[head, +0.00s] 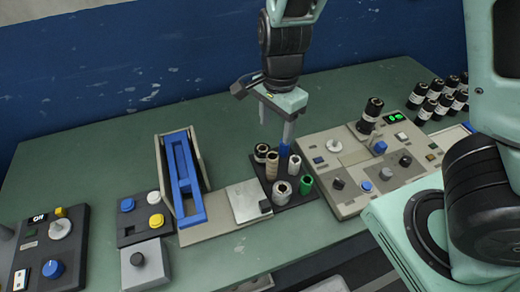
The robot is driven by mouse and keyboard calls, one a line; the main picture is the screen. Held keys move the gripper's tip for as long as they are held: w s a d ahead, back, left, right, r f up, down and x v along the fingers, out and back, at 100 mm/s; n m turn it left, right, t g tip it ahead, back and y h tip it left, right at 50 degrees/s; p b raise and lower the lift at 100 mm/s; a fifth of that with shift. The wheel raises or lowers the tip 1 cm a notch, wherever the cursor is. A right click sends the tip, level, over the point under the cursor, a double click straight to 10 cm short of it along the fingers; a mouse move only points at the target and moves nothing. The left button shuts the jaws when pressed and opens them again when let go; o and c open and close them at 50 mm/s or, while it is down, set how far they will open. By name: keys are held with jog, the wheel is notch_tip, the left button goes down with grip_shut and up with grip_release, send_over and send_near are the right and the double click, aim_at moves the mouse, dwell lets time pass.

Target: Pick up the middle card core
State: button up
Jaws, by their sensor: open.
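A small dark tray (318,194) holds several upright cores and rolls. A tan, card-coloured core (272,166) stands between a black-and-white roll (261,153) and a pale core (294,166). A wider whitish roll (281,191) and a green core (306,184) stand in the front part. I cannot tell for certain which one is the middle card core. My gripper (275,134) is open and points down over the back of the tray, with nothing seen between its fingers. Its right finger ends close to a blue patch behind the pale core; whether they touch is unclear.
A blue-railed feeder (183,180) and a pale plate (248,201) lie left of the tray. A control panel (350,203) with knobs and a black roll (371,110) is right. Several black rolls (432,98) stand at far right. The green table (75,170) is clear at back left.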

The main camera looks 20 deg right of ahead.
aim_at(272, 158)
jog(key=shift+m, duration=0.6)
jog(key=f, duration=0.4)
jog(key=w+f+b, duration=0.1)
jog(key=f, duration=0.3)
jog(key=f+b, duration=0.1)
jog(key=f, duration=0.2)
jog(key=shift+w+d+f, duration=0.35)
jog(key=shift+f, duration=0.05)
jog(key=shift+w+a+f+b, duration=0.1)
jog(key=shift+f+b, duration=0.45)
jog(key=shift+f, duration=2.4)
jog(key=c, duration=1.1)
